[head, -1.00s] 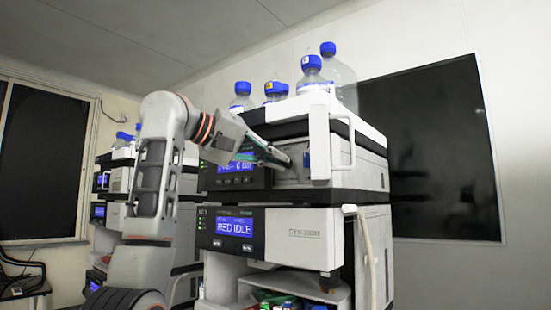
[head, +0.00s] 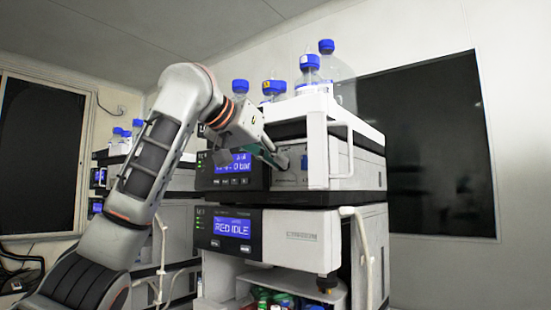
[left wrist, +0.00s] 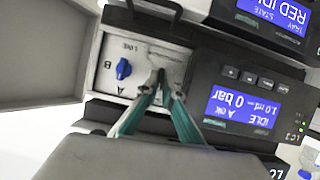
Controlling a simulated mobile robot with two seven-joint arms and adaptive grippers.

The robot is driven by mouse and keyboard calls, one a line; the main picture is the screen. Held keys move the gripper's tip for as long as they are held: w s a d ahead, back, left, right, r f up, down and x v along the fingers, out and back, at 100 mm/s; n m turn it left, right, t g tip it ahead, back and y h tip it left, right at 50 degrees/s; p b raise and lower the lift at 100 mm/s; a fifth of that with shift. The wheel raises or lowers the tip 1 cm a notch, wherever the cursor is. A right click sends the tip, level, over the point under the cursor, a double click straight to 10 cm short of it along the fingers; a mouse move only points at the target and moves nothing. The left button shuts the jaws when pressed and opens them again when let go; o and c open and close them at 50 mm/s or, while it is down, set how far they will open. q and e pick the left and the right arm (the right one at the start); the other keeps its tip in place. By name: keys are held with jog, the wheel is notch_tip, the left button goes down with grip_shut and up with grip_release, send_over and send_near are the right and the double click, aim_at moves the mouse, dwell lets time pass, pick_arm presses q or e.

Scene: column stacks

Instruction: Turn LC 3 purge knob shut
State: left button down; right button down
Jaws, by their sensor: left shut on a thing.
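The LC 3 pump module is the upper unit of the near stack, with a blue display (head: 240,163) that also shows in the left wrist view (left wrist: 243,108), reading IDLE and 0 bar. My left gripper (head: 280,162) reaches from the left to its recessed front panel. In the left wrist view my left gripper (left wrist: 161,82) has its teal fingers converging at the panel, shut on the purge knob, which is mostly hidden between the fingertips. A blue selector knob (left wrist: 123,68) sits beside the fingertips, clear of them, near the letters A and B. My right gripper is not in view.
A white door (head: 318,148) with a handle stands open right of the panel. Bottles with blue caps (head: 308,73) stand on top of the stack. Below is a module showing RED IDLE (head: 232,228). Another stack (head: 125,150) stands behind on the left.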

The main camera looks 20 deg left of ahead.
pick_arm(q)
jog(key=shift+f+m, duration=0.1)
jog(key=shift+m, duration=0.2)
dwell(0.4)
jog(key=c, duration=2.2)
grip_release()
jog(key=shift+s, duration=0.1)
jog(key=shift+s+a+r, duration=0.1)
jog(key=shift+s+r, duration=0.15)
jog(key=shift+r, duration=0.05)
jog(key=v, duration=1.1)
jog(key=shift+s, duration=0.2)
